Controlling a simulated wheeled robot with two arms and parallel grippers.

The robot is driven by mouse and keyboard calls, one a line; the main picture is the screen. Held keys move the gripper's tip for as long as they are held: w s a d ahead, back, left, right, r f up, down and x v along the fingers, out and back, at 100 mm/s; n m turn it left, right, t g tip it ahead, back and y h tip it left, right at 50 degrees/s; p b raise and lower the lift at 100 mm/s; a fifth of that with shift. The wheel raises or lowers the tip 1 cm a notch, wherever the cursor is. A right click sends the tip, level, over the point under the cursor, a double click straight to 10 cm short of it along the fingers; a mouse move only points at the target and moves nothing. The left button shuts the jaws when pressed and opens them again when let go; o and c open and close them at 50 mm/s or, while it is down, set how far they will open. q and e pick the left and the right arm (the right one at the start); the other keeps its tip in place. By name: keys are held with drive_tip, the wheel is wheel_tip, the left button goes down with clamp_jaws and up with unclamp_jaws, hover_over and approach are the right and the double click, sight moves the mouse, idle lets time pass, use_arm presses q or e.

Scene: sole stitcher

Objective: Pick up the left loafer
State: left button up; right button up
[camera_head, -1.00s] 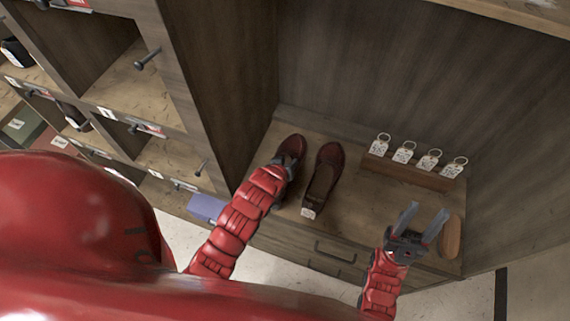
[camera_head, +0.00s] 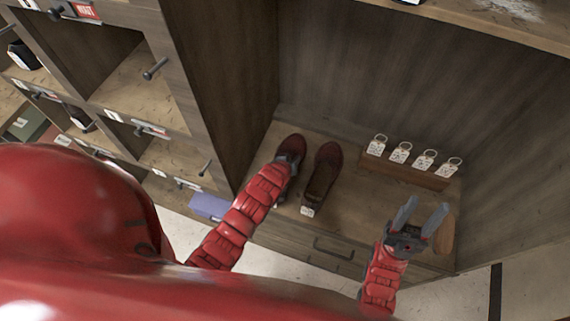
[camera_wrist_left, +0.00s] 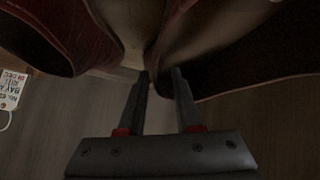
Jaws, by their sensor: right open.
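The left loafer (camera_head: 291,143) is dark red-brown and rests on the wooden cabinet top, toe toward the back panel. My left gripper (camera_head: 287,170) is down at its heel end, and the wrist hides that part in the head view. In the left wrist view the two fingers (camera_wrist_left: 160,73) stand a little apart, at the near edge of the left loafer (camera_wrist_left: 230,25); whether they grip it cannot be told. The right loafer (camera_head: 322,178) lies just to the right, with a white tag. My right gripper (camera_head: 420,216) is open and empty over the cabinet's right part.
A wooden block with several tagged key rings (camera_head: 405,172) stands behind and to the right of the loafers. A brown oblong object (camera_head: 445,236) lies beside my right gripper. Open cubbies with pegs (camera_head: 155,68) are at the left. A back panel closes the rear.

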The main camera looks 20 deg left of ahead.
use_arm(q)
clamp_jaws()
idle(1.2)
